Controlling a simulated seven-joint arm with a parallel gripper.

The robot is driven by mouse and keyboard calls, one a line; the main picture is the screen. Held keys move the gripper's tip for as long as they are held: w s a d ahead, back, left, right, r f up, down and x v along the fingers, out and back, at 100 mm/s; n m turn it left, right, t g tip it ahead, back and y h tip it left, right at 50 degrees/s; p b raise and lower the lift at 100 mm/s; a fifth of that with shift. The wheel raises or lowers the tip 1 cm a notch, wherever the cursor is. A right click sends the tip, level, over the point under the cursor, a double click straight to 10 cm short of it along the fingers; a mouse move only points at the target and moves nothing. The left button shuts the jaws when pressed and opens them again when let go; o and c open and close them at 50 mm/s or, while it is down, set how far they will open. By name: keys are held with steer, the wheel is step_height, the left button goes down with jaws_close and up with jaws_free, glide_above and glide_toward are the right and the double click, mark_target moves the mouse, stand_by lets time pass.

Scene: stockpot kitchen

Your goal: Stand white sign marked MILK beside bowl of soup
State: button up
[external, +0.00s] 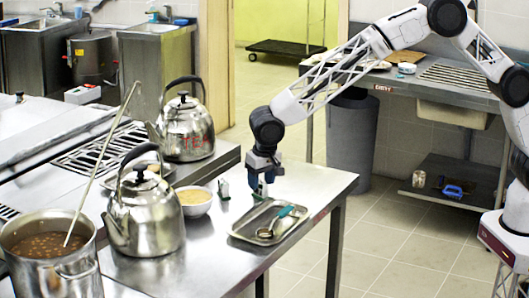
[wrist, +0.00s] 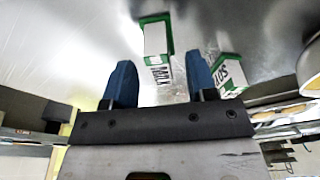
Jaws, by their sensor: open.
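The white sign marked MILK (wrist: 155,40), with green edges, shows in the wrist view just ahead of and between my fingertips. In the external view a small white and green sign (external: 261,187) is partly hidden at my gripper (external: 264,178). My gripper (wrist: 158,82) is open, its two blue fingers pointing down toward the counter, with nothing clearly held. The bowl of soup (external: 194,201) is white and sits on the counter left of my gripper, beside a kettle.
A second white and green sign (external: 223,189) stands between the bowl and my gripper; its lettering (wrist: 230,73) is hard to read. A metal tray (external: 240,236) with a ladle lies near the counter edge. Two kettles (external: 145,215) (external: 187,130) and a stockpot (external: 50,262) stand left.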

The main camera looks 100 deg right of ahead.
steer(key=shift+d+f, duration=0.15)
steer(key=shift+f, duration=0.95)
jaws_close()
